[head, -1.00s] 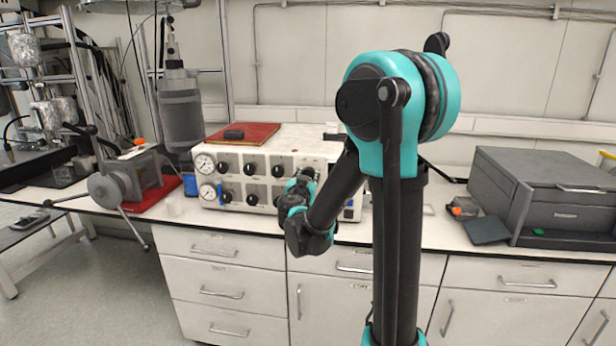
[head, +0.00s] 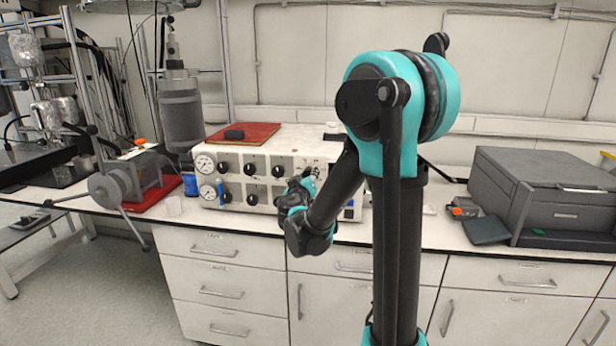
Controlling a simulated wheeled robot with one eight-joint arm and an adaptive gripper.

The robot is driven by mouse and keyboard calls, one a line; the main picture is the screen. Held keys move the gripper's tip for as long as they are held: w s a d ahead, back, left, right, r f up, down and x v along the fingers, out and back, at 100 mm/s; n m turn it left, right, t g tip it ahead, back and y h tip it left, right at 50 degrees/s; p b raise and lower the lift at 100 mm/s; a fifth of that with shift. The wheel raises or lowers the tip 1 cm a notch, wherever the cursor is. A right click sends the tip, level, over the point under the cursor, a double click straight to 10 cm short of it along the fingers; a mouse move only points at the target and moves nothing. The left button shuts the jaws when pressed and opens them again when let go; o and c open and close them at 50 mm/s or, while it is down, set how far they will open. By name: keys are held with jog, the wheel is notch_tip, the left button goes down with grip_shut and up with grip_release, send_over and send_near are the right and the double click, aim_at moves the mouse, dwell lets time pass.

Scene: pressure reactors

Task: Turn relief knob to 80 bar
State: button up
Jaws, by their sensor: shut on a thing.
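The white control box (head: 236,150) stands on the bench. Its front has two round gauges (head: 204,163) at the left and two rows of black knobs (head: 250,168). My gripper (head: 292,190) is at the right part of this front, at the end of my arm. My wrist hides most of the gripper and what is between its jaws. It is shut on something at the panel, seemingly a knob. I cannot tell which knob is the relief knob, and the scale marks and gauge readings are too small to read.
A vice-like device with long handles (head: 122,186) stands at the left. A dark grey unit (head: 548,195) stands at the right. Drawers (head: 222,270) are below the bench.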

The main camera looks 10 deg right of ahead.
jog(key=shift+n, duration=1.2)
jog(key=o, duration=1.1)
jog(key=shift+o, duration=0.2)
jog(key=shift+s, duration=0.1)
jog(key=v, duration=1.2)
jog(key=shift+d, duration=0.1)
